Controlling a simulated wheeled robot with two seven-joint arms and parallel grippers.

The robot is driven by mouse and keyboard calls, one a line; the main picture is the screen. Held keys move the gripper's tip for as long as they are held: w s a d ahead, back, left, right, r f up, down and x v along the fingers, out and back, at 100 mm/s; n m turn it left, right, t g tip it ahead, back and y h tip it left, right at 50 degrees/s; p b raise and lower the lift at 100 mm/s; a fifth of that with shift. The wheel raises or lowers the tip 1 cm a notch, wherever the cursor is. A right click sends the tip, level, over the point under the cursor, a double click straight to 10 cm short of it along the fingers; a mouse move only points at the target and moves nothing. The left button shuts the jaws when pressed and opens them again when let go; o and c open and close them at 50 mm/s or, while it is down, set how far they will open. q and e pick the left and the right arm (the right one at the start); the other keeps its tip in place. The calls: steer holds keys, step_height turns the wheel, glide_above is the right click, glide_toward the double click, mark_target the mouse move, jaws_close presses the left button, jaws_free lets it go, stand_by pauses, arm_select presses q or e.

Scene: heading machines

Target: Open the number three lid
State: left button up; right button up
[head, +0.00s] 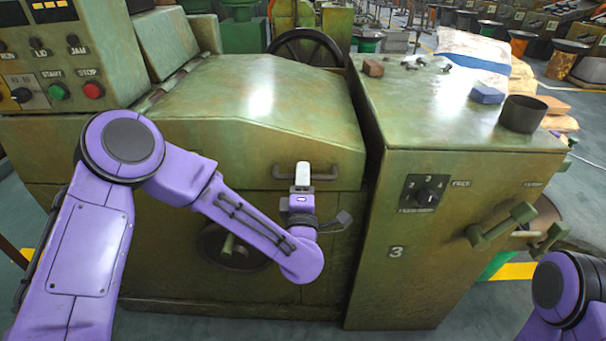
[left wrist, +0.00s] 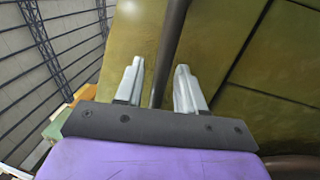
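The green metal lid (head: 255,95) is shut on the machine whose cabinet (head: 450,150) bears the number 3 (head: 396,252). A bar handle (head: 324,177) runs across the lid's front edge. My left gripper (head: 302,175) is at this handle. In the left wrist view the left gripper (left wrist: 159,85) has its two fingers apart, with the dark handle bar (left wrist: 169,45) between them. A gap shows on each side of the bar, so it is not gripped. Part of my right arm shows at the lower right of the head view, but its gripper is out of view.
A control panel (head: 60,60) with buttons stands at the left. A handwheel (head: 235,248) is below the lid behind my left arm. The cabinet carries a dark cup (head: 523,114), a blue block (head: 487,94), a rotary switch (head: 426,194) and protruding green levers (head: 502,224).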

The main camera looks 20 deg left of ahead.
arm_select(q)
steer(key=shift+w+a, duration=0.1)
steer(key=shift+w, duration=0.25)
steer(key=shift+c, duration=0.3)
